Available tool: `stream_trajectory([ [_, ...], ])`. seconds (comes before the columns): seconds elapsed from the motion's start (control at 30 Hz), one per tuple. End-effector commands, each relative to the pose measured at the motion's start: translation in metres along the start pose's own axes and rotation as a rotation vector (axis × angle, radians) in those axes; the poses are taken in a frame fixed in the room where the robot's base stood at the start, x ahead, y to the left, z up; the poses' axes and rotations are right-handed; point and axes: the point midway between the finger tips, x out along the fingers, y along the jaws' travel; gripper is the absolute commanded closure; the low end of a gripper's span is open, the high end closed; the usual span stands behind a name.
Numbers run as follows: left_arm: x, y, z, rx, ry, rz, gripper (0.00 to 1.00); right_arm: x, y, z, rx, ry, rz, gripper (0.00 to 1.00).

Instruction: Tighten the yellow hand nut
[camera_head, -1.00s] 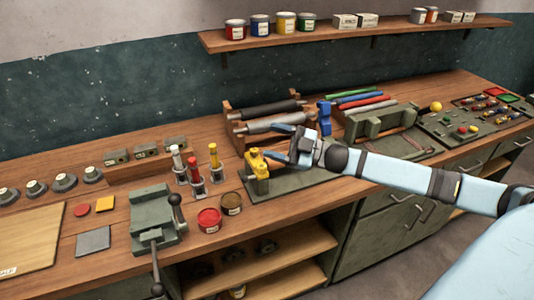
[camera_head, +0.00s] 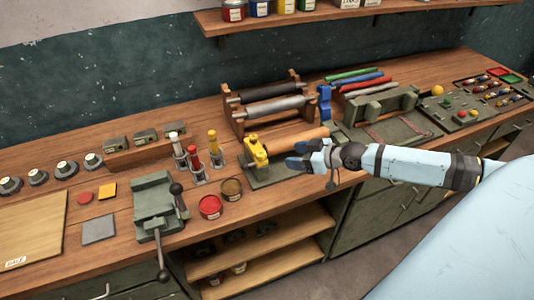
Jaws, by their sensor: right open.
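The yellow hand nut (camera_head: 256,150) is part of a yellow fitting that stands upright on a dark green base plate (camera_head: 270,178) near the front of the bench. The fingers are open and hold nothing. A gap shows between the fingertips and the fitting, but its depth is hard to judge. My left gripper is out of view.
A green vise (camera_head: 155,205) is further left. A rack of rollers (camera_head: 268,108) is behind, and a blue upright part (camera_head: 325,103) stands behind the gripper. Bare bench lies between the cans and the plate.

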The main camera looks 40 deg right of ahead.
Motion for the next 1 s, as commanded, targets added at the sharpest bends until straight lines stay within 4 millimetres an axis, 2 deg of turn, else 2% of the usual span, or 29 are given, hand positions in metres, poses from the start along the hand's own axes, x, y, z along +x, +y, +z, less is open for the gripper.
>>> stream_trajectory([
  [0.5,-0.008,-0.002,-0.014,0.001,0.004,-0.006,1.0,0.087,0.0,-0.003,0.003,0.003,0.001,0.38],
  [0.7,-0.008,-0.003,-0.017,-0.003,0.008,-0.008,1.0,0.102,0.0,-0.001,0.001,0.001,0.0,0.38],
  [1.0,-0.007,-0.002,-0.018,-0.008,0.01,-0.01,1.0,0.104,0.0,-0.001,0.0,0.001,0.0,0.38],
])
